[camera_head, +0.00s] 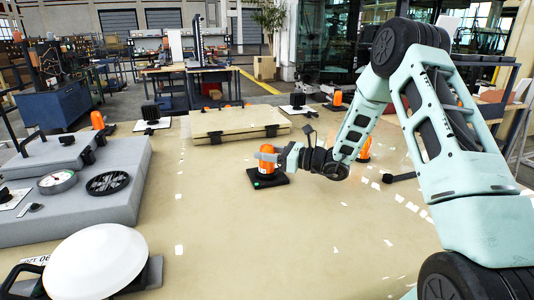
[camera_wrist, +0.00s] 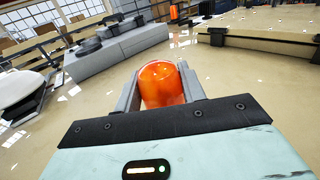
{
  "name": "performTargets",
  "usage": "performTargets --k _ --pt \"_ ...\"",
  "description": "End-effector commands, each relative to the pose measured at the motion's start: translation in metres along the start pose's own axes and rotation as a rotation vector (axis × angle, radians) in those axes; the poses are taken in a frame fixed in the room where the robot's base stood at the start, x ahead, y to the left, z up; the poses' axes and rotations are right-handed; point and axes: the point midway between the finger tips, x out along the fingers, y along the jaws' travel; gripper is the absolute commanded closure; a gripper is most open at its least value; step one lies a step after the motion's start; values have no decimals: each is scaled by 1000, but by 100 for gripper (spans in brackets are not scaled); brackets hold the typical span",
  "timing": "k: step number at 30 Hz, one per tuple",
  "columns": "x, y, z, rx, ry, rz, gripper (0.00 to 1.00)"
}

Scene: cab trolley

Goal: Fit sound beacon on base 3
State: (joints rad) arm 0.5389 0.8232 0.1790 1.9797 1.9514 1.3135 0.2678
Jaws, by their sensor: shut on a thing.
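My gripper (camera_head: 270,157) is shut on an orange beacon (camera_head: 266,166), with one grey finger on each side of it in the wrist view (camera_wrist: 160,88). The beacon is upright over a black square base (camera_head: 268,179) with a small green mark, on the tan table. The beacon's lower end meets or nearly meets the base; I cannot tell whether it is seated. I see no number on the base. Other orange beacons stand at the left (camera_head: 98,120), at the back (camera_head: 337,98) and behind my arm (camera_head: 363,150).
A tan panel (camera_head: 235,121) with black latches lies behind the beacon. A grey stepped block (camera_head: 115,205) with a dial and a round grille is at the left. A white dome (camera_head: 98,262) is at the front left. The table's middle front is clear.

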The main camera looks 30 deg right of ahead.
Motion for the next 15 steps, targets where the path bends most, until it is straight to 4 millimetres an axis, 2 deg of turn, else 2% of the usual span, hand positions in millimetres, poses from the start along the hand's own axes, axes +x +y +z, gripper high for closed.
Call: performTargets --k 9,10,12,13,15 --pt "0 0 -1 1 2 0 87" --pt "0 0 -1 1 2 0 57" --pt "0 0 -1 1 2 0 38" --pt "0 0 -1 1 2 0 34" --pt "0 0 -1 1 2 0 34"
